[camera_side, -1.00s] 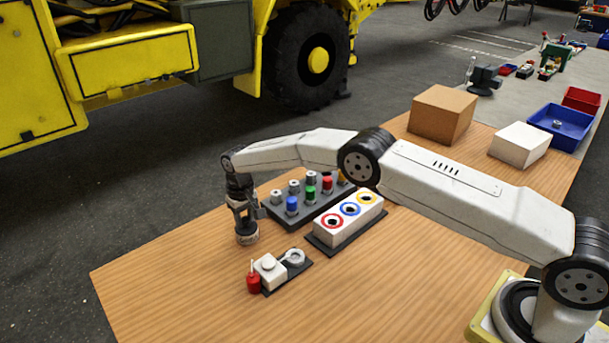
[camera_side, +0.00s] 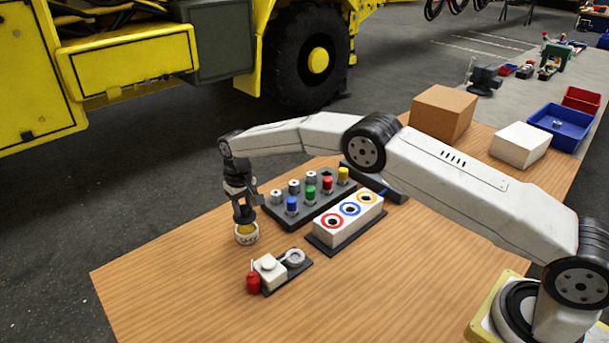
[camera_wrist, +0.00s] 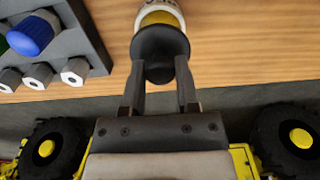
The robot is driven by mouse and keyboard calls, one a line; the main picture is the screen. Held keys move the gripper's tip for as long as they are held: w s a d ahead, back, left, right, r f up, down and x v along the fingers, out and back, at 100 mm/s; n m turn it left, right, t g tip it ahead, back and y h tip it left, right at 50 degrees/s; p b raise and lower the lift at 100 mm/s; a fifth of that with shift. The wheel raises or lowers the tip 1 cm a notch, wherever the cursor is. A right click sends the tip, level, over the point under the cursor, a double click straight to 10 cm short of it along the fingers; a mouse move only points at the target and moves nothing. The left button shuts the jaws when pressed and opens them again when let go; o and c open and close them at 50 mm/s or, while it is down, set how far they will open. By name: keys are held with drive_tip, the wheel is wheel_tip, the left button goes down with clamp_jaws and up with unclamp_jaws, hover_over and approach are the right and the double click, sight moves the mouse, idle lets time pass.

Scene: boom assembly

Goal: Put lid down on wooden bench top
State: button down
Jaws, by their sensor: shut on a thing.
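My gripper (camera_side: 248,202) is shut on a dark round lid (camera_side: 244,214), tilted above a small white tub (camera_side: 246,238) with yellow contents. The tub stands on the wooden bench top (camera_side: 180,275), left of the dark rack. In the wrist view the two fingers of my gripper (camera_wrist: 160,85) hold the sides of the black lid (camera_wrist: 160,52). The open tub (camera_wrist: 160,16) shows just beyond the lid, with yellow inside. I cannot tell whether the lid touches the tub's rim.
A dark rack (camera_side: 328,197) of coloured and metal pegs and a white block (camera_side: 348,222) with ringed holes stand to the right. The bench is clear at the left and front.

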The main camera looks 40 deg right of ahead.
drive_tip(key=shift+r, duration=0.5)
